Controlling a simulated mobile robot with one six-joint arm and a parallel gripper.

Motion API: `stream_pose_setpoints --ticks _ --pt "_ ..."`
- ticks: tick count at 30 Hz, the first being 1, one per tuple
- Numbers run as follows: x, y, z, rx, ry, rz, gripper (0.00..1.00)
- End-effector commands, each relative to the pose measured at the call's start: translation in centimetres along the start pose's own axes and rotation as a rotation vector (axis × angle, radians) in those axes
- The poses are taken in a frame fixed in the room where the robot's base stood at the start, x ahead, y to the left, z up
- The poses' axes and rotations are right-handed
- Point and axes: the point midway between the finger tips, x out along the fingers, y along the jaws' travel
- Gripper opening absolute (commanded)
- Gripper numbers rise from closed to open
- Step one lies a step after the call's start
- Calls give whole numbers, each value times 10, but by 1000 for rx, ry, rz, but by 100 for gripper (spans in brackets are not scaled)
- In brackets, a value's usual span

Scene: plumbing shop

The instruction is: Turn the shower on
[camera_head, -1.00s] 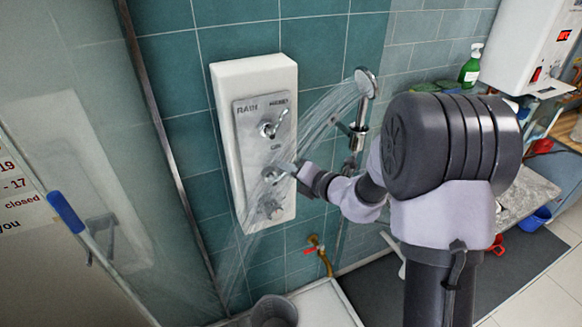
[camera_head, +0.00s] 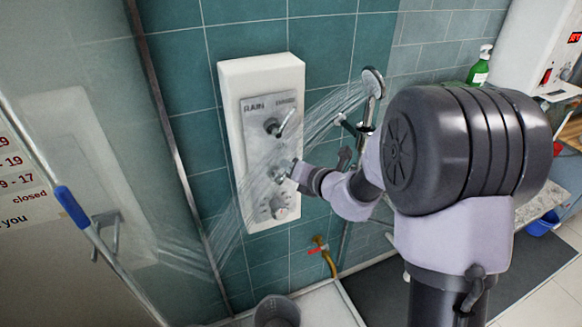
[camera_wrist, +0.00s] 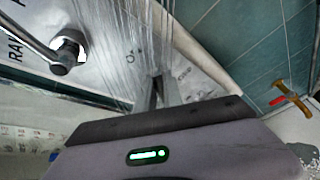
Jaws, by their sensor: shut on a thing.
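The shower panel (camera_head: 232,110) is a white block on the teal wall with a metal plate marked RAIN. Its upper lever (camera_head: 285,122) points up and right; it also shows large in the wrist view (camera_wrist: 35,38). A lower knob (camera_head: 279,207) sits near the plate's bottom. My gripper (camera_head: 290,172) is at the middle control (camera_head: 276,174), between the two, and is shut on it. In the wrist view my gripper (camera_wrist: 157,92) is partly veiled by water, and its grip is hard to see. The hand shower head (camera_head: 372,82) sprays water down and left across the panel.
A glass screen (camera_head: 110,150) stands at the left, with a blue-handled squeegee (camera_head: 72,208). A brass tap with a red handle (camera_head: 321,250) is below the panel. A grey bucket (camera_head: 276,311) stands on the floor. A green bottle (camera_head: 479,68) is at the back right.

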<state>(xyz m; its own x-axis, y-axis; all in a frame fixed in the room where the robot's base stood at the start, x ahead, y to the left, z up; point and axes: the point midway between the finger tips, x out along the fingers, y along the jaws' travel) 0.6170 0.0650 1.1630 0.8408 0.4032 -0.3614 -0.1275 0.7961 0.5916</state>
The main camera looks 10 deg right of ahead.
Motion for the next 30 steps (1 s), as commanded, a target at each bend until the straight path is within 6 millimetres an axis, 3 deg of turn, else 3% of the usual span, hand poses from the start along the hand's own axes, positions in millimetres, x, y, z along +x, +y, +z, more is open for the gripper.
stream_pose_setpoints --ticks 3,4,7,18,23,30 --pt "0 0 0 0 1 0 0" --pt "0 0 0 0 1 0 16" --pt "0 0 0 0 1 0 33" --pt "-6 0 1 0 -1 0 33" --pt "-43 1 3 1 -3 -2 33" --pt "-120 1 3 2 -3 -2 33"
